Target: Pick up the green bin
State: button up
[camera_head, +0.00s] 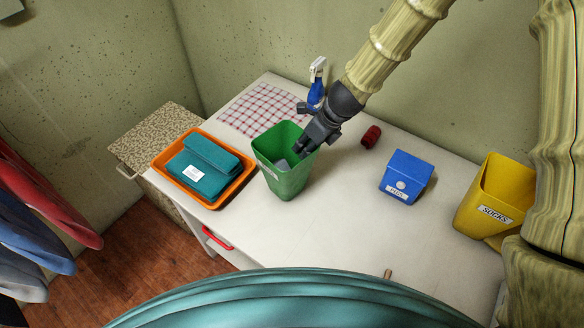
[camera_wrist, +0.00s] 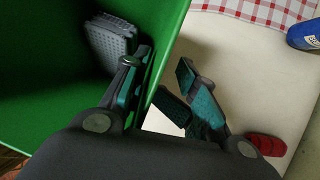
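The green bin (camera_head: 286,178) stands upright on the white table, left of the middle in the head view. A grey item lies inside it, and its green wall (camera_wrist: 60,90) fills the left of the wrist view. My gripper (camera_head: 301,150) reaches down at the bin's right rim. In the wrist view my gripper (camera_wrist: 160,72) is open, with one finger inside the bin and the other outside, so the right wall runs between them. The fingers look apart, with a gap beside the outer one. Whether the inner finger touches the wall is unclear.
Left of the bin is an orange tray (camera_head: 212,203) with a teal folded cloth (camera_head: 205,165). Behind are a checked cloth (camera_head: 262,108) and a blue spray bottle (camera_head: 316,92). To the right are a red item (camera_head: 371,136), a blue box (camera_head: 407,176) and a yellow bin (camera_head: 493,197).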

jog(key=shift+w, duration=0.3)
jog(key=shift+s+d+r, duration=0.15)
jog(key=shift+s+r, duration=0.2)
jog(key=shift+s, duration=0.05)
jog(key=shift+c, duration=0.7)
jog(key=shift+s+r, duration=0.35)
jog(key=shift+s, duration=0.1)
grip_shut()
jog(key=shift+w+f, duration=0.3)
jog(key=shift+w, duration=0.1)
jog(key=shift+s, duration=0.15)
